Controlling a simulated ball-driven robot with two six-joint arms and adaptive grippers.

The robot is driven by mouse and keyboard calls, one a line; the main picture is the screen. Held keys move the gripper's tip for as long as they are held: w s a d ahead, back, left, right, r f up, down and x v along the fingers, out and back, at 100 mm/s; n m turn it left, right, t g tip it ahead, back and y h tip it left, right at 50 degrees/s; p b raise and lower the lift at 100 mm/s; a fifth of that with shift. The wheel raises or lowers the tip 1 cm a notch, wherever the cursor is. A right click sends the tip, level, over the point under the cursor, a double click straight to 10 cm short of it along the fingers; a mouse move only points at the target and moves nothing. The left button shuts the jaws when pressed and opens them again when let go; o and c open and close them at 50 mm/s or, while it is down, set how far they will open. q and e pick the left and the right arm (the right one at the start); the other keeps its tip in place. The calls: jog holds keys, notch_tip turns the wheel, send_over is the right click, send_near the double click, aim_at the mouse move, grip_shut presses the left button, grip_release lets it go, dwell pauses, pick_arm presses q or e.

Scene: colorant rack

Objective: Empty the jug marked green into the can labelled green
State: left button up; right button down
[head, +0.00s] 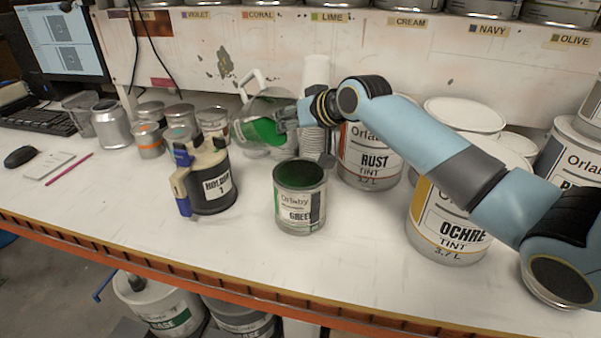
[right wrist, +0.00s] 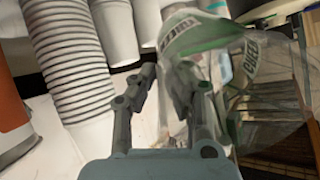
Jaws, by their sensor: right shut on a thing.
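The clear jug (head: 262,108) holds green liquid and has a white handle; it is behind and to the left of the can in the head view. My right gripper (head: 284,120) is shut on the jug's side. In the right wrist view the jug (right wrist: 270,95) looks tilted and bears a green mark reading GREEN, beside my gripper's fingers (right wrist: 165,85). The can labelled GREEN (head: 297,210) stands upright and open on the bench, with dark green inside. No stream between jug and can shows. My left gripper is not in view.
A black pot marked HOLDER 1 (head: 212,187) with blue parts stands left of the can. Stacked white cups (head: 314,105) and the rust tin (head: 368,160) are behind, the ochre tin (head: 447,222) at right. The bench front (head: 350,245) is clear.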

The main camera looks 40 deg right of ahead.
aim_at(292, 104)
jog(key=shift+s+r+t+b, duration=0.15)
jog(key=shift+r+t+b, duration=0.5)
jog(key=shift+r+b, duration=0.35)
jog(key=shift+s+r+t+b, duration=0.1)
jog(key=shift+r+t+b, duration=0.55)
jog(key=shift+r+b, duration=0.35)
dwell(4.1)
jog(key=shift+s+r+t, duration=0.25)
jog(key=shift+s+t, duration=0.05)
jog(key=shift+s, duration=0.1)
dwell(1.5)
